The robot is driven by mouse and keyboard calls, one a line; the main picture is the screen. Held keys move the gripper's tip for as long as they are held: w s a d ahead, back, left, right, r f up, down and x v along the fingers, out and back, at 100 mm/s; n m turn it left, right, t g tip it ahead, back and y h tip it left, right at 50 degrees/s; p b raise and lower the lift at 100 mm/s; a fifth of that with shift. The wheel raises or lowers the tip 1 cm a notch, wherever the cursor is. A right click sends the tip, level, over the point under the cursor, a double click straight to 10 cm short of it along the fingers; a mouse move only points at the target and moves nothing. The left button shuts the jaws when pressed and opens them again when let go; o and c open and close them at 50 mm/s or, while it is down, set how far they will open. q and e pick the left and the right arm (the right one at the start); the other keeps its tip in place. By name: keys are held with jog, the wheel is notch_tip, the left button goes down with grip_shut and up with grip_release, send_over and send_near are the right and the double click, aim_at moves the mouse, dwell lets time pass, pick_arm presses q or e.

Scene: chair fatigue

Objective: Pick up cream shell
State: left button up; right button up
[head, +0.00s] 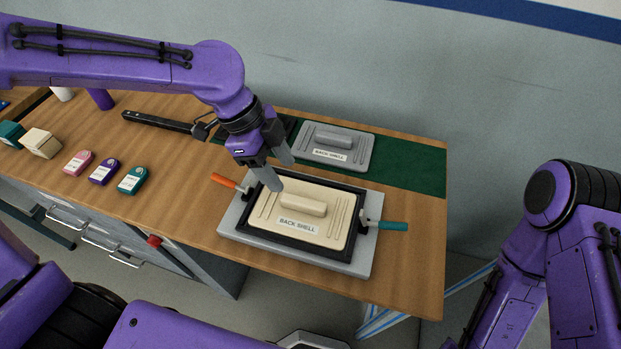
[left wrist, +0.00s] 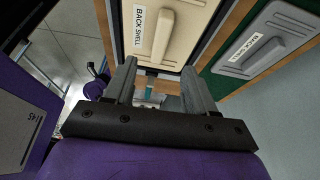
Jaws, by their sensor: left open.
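The cream shell (head: 322,224), labelled "BACK SHELL", lies flat in a black-framed grey fixture (head: 231,221) on the wooden bench. It has a raised bar-shaped handle (head: 303,204) in its middle. My left gripper (head: 279,172) is open and empty, above the far left corner of the fixture, with its fingers pointing down. In the left wrist view the cream shell (left wrist: 189,37) and its handle (left wrist: 163,35) show beyond the open fingers (left wrist: 158,88). My right arm is at the right of the head view, but its gripper is not seen.
A grey back shell (head: 358,157) lies on a green mat (head: 412,170) behind the fixture. The fixture has an orange lever (head: 223,180) and a teal lever (head: 393,226). Pink (head: 78,162), purple (head: 104,171) and teal (head: 133,180) small items lie left.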

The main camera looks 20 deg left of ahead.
aim_at(302, 201)
pick_arm(q)
jog(key=shift+w, duration=0.4)
jog(key=x, duration=0.2)
jog(key=s+x, duration=0.1)
jog(key=x, duration=0.1)
jog(key=shift+d+f, duration=0.1)
jog(key=shift+f, duration=0.15)
jog(key=x, duration=0.5)
jog(key=shift+w+d+f+p, duration=0.1)
jog(key=shift+w+d+p, duration=0.1)
jog(key=shift+p, duration=0.2)
jog(key=shift+f, duration=0.25)
grip_shut()
